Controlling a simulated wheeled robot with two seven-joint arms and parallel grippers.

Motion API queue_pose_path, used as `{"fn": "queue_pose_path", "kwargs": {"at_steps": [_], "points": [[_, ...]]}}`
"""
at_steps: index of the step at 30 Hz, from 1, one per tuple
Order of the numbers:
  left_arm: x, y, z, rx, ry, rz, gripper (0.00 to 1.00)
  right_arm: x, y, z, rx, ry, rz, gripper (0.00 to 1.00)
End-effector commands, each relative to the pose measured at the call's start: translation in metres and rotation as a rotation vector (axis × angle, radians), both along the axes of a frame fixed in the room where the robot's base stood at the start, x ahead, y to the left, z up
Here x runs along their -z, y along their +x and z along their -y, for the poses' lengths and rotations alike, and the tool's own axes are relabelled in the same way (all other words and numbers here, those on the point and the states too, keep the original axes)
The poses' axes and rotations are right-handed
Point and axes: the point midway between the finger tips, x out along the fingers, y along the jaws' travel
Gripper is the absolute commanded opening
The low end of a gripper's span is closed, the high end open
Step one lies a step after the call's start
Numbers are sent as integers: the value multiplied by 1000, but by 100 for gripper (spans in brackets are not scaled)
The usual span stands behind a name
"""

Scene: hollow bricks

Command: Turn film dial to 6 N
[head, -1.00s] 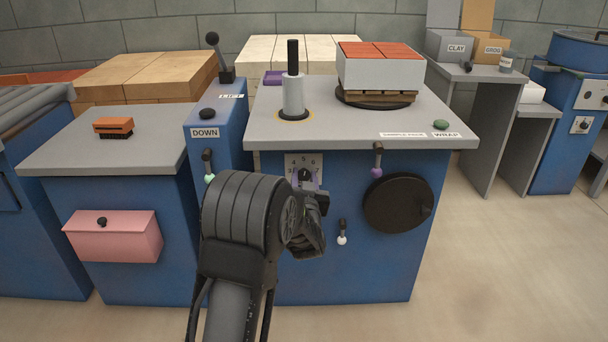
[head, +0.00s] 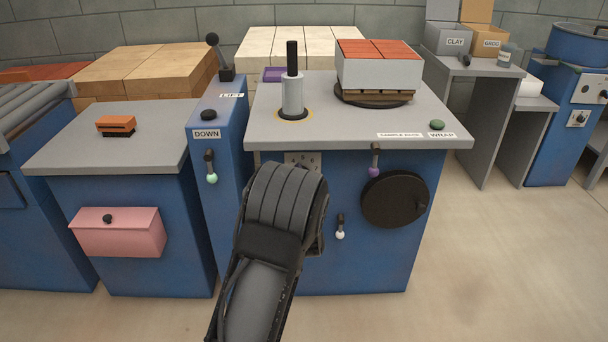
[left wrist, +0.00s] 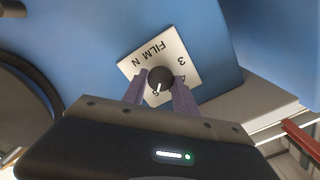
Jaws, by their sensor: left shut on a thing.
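The film dial is a round black knob (left wrist: 160,79) with a white pointer mark, on a pale plate (left wrist: 139,62) lettered FILM N, seen rotated in the left wrist view. A 3 shows clearly; other digits are partly covered by the knob and fingers. The pointer faces the fingers' side, near a digit that looks like 5. My left gripper (left wrist: 160,90) has its purple fingers on both sides of the knob, shut on it. In the head view only the top of the plate (head: 302,159) shows; my left arm hides the knob and fingers. My right gripper is out of view.
Right of the dial are a purple-tipped lever (head: 374,165), a white-tipped lever (head: 340,228) and a black wheel (head: 394,200). A green-tipped lever (head: 211,170) is to the left. The grey worktop (head: 350,128) overhangs the dial panel.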

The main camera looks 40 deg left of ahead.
Motion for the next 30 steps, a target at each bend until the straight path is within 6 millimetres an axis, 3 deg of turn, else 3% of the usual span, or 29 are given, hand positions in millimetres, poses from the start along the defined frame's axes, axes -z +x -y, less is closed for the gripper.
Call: {"fn": "queue_pose_path", "kwargs": {"at_steps": [9,10,17,30], "points": [[1,0,1,1,1,-2,0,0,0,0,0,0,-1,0],[1,0,1,1,1,-2,35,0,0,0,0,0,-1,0],[1,0,0,1,1,-2,54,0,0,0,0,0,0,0],[-1,-9,7,1,0,-2,55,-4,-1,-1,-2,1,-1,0]]}}
